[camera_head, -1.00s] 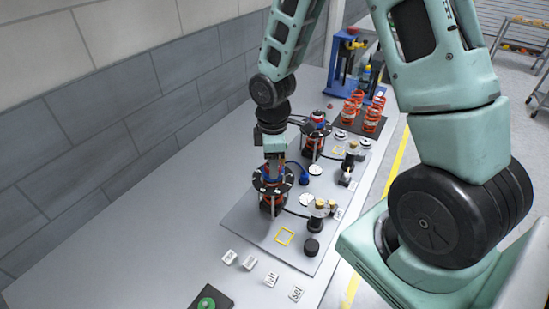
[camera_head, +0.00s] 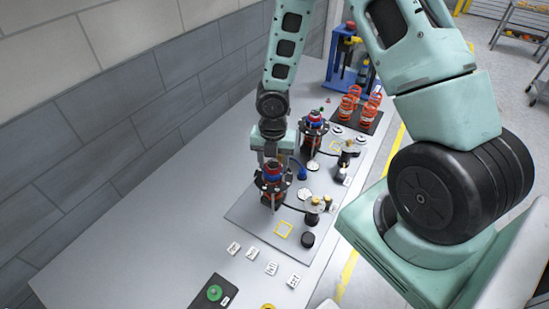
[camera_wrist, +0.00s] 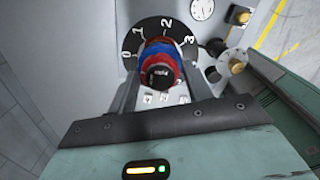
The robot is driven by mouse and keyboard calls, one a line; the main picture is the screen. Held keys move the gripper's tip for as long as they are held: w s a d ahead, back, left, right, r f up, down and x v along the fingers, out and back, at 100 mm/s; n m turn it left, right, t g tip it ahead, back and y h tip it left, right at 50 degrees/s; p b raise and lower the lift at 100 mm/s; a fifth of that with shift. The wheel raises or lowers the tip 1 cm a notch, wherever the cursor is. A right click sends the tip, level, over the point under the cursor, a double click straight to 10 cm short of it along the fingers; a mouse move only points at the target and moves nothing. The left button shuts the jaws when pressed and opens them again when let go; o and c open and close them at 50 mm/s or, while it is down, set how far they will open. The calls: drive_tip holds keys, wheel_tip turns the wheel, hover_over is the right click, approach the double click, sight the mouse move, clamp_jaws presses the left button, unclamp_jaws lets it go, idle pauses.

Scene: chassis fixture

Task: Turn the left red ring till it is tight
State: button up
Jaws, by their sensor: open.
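The left red ring (camera_head: 272,167) is on the near fixture, with a blue band just under it. In the wrist view the red ring (camera_wrist: 158,57) shows with blue around it and a dark lettered cap facing the camera. A black dial (camera_wrist: 139,33) with white numbers lies behind it. My gripper (camera_head: 268,160) is at the near fixture, its fingers partly hidden in the head view. In the wrist view my gripper (camera_wrist: 161,68) is open, one finger on each side of the red and blue stack. I cannot tell whether either finger touches it.
A second, similar fixture (camera_head: 314,125) stands farther back. Gauges and brass-topped fittings are right of the near fixture. Several red springs (camera_head: 348,106) stand on a dark mat at the back. White label tiles (camera_head: 251,253) and a green button (camera_head: 214,292) lie in front. The left of the table is clear.

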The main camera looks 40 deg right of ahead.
drive_tip(key=shift+n, duration=0.3)
drive_tip(key=c, duration=0.7)
drive_tip(key=m+b, duration=0.1)
drive_tip(key=m, duration=0.2)
drive_tip(key=shift+m, duration=0.4)
drive_tip(key=shift+c, duration=0.2)
drive_tip(key=m+b, duration=0.1)
drive_tip(key=m, duration=0.8)
drive_tip(key=shift+b, duration=0.35)
drive_tip(key=m, duration=0.4)
drive_tip(key=shift+b, duration=0.3)
drive_tip(key=o, duration=0.7)
drive_tip(key=shift+o, duration=0.2)
